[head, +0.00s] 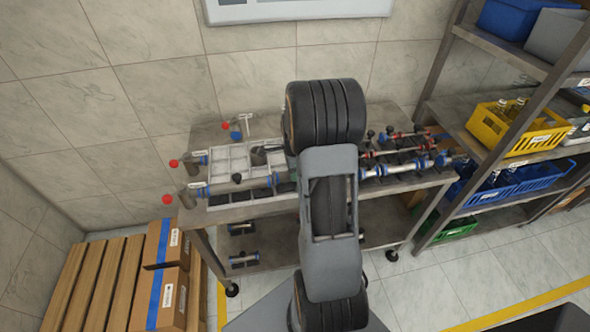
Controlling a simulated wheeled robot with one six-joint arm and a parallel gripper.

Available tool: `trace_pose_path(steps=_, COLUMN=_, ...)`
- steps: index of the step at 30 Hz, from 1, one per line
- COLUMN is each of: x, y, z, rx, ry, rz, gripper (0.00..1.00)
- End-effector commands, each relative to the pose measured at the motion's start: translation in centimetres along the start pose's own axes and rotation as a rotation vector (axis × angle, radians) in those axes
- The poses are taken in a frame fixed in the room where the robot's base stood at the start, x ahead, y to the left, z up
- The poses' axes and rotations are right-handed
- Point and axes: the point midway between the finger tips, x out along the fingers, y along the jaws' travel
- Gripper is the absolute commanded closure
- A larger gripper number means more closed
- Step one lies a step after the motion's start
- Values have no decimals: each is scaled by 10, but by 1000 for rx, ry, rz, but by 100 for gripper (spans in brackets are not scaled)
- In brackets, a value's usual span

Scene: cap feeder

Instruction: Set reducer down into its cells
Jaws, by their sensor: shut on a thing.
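A light grey tray divided into cells (213,163) lies on the upper shelf of a metal bench, left of my arm. My gripper (268,152) shows only in part, as a dark shape sticking out to the left from behind my arm, over the right part of the tray. It is shut on the reducer, but my arm and the small scale hide the jaws' outline. I cannot make out the reducer's own shape, nor whether it touches a cell.
A blue and grey pipe assembly (225,188) runs along the bench front, with red-knobbed fittings at its left. More pipework (405,167) lies right of my arm. A shelf rack with a yellow crate (487,127) stands at right. Cardboard boxes (165,268) stand at lower left.

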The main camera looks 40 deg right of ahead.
Motion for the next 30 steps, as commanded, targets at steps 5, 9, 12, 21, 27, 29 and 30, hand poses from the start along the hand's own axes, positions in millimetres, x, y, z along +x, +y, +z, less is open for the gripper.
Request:
trace_pose_path(steps=5, x=0, y=0, z=0, rx=0, ry=0, rz=-1, gripper=100)
trace_pose_path(steps=9, x=2, y=0, z=0, rx=0, ry=0, rz=-1, gripper=100)
trace_pose_path(steps=12, x=4, y=0, z=0, rx=0, ry=0, rz=-1, gripper=100)
trace_pose_path(steps=21, x=10, y=0, z=0, rx=0, ry=0, rz=0, gripper=100)
trace_pose_path(steps=27, x=10, y=0, z=0, rx=0, ry=0, rz=0, gripper=48)
trace_pose_path(steps=29, x=10, y=0, z=0, rx=0, ry=0, rz=0, gripper=42)
trace_pose_path(steps=30, x=10, y=0, z=0, rx=0, ry=0, rz=0, gripper=38)
